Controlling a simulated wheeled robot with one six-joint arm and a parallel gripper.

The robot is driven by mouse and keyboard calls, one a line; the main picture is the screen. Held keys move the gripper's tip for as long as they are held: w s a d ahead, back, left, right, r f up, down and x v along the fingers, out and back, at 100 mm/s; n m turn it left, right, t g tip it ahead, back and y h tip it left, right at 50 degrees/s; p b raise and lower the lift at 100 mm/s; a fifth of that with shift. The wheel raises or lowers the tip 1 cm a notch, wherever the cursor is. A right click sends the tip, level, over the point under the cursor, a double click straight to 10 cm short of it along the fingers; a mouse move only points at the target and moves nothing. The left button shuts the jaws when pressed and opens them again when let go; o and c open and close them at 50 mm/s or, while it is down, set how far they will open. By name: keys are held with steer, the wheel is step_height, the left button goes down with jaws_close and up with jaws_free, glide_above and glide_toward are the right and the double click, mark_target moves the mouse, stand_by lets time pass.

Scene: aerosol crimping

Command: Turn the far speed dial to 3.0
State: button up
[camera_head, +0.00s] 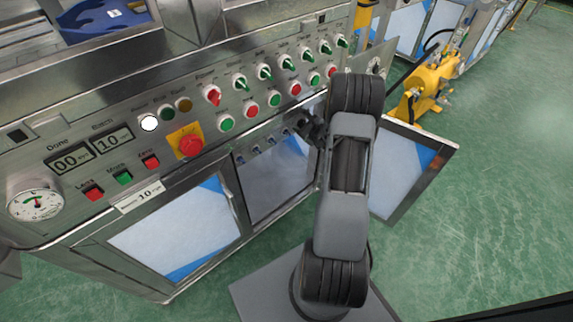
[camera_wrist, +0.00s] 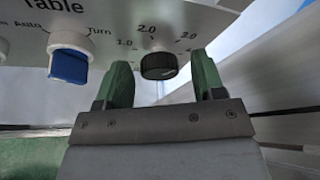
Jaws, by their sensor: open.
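The dial's pointer setting is not clear. My gripper (camera_wrist: 163,72) is open, with one green fingertip on each side of the dial. Gaps show between both fingertips and the dial, so it is not gripped. In the head view my gripper (camera_head: 306,127) is a dark shape at the front of the machine, partly behind my arm, and this dial cannot be made out there.
A blue selector knob (camera_wrist: 69,62) stands left of the dial, near the left fingertip. In the head view, the upper panel carries a yellow-backed red emergency button (camera_head: 190,145) and rows of buttons. An open door (camera_head: 410,165) stands right of my arm.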

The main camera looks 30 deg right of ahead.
steer(key=n+b, duration=0.1)
steer(key=n+t+h+b, duration=0.1)
steer(key=n, duration=0.1)
steer(key=shift+a+f+h+b, duration=0.1)
steer(key=shift+f+h+b, duration=0.2)
steer(key=p+v, duration=0.4)
steer(key=v, duration=1)
steer(key=s+a+r+n+g+y, duration=0.1)
steer(key=s+a+n+g+y, duration=0.2)
steer(key=a, duration=0.7)
steer(key=s+a+r+n+g+y, duration=0.1)
steer(key=s+a+n+g+y, duration=0.3)
steer(key=a+n+g+y, duration=0.3)
steer(key=shift+s+a+n+g+b, duration=0.4)
steer(key=shift+a+n+g, duration=0.3)
steer(key=shift+a+n, duration=1.05)
steer(key=shift+w+d+r+n, duration=0.15)
steer(key=shift+d+r+n, duration=0.05)
steer(key=shift+d+n, duration=0.15)
